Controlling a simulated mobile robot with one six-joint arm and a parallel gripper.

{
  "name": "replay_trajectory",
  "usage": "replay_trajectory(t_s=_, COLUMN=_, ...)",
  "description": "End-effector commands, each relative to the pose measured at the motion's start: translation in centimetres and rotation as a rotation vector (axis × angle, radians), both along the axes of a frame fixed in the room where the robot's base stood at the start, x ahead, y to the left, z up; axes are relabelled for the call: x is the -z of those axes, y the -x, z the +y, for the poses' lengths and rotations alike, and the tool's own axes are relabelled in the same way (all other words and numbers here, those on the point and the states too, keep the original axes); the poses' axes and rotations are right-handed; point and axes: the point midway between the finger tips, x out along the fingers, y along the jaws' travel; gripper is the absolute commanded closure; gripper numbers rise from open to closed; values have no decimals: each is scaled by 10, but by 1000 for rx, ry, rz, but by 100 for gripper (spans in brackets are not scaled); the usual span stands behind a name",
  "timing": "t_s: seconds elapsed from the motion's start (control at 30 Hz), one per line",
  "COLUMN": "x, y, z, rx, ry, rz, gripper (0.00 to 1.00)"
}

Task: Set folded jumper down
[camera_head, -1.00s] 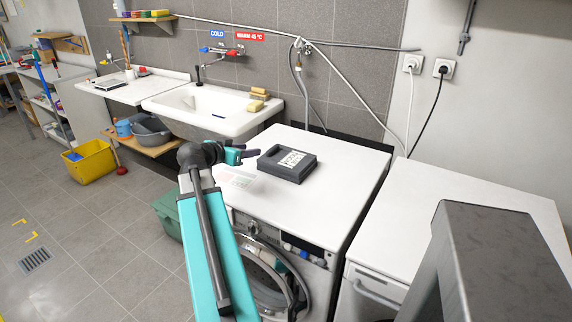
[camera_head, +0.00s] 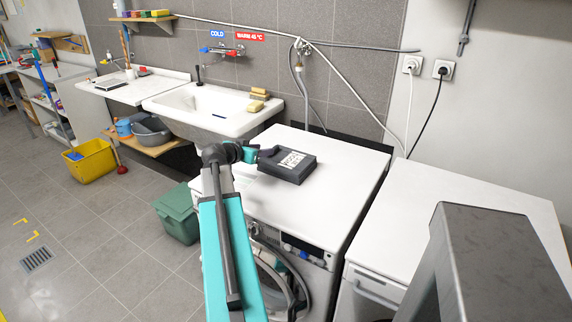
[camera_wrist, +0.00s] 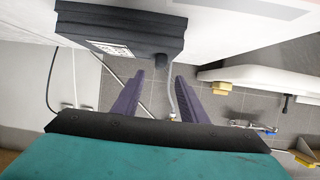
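A dark grey, block-like item with a white printed label (camera_head: 303,168), the only thing here that could be the folded jumper, lies flat on the white washing machine top (camera_head: 335,185). My gripper (camera_head: 268,153) is at its left end in the head view. In the wrist view the dark item (camera_wrist: 150,36) lies up and left of my gripper (camera_wrist: 160,76). The two purple fingers are apart with nothing seen between them. I cannot tell whether a finger touches the item.
A second white-topped appliance (camera_head: 470,205) stands to the right. A white sink (camera_head: 205,108) with sponges is behind left. A green box (camera_head: 178,215) and a yellow bucket (camera_head: 90,162) are on the floor. The machine top around the item is mostly clear.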

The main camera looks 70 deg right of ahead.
Motion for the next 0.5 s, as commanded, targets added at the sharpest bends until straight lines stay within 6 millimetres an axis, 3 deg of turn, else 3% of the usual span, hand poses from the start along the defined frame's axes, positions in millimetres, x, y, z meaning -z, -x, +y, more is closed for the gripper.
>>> replay_trajectory(t_s=0.5, x=3, y=3, z=-10, rx=2, ry=-1, rz=0, gripper=61)
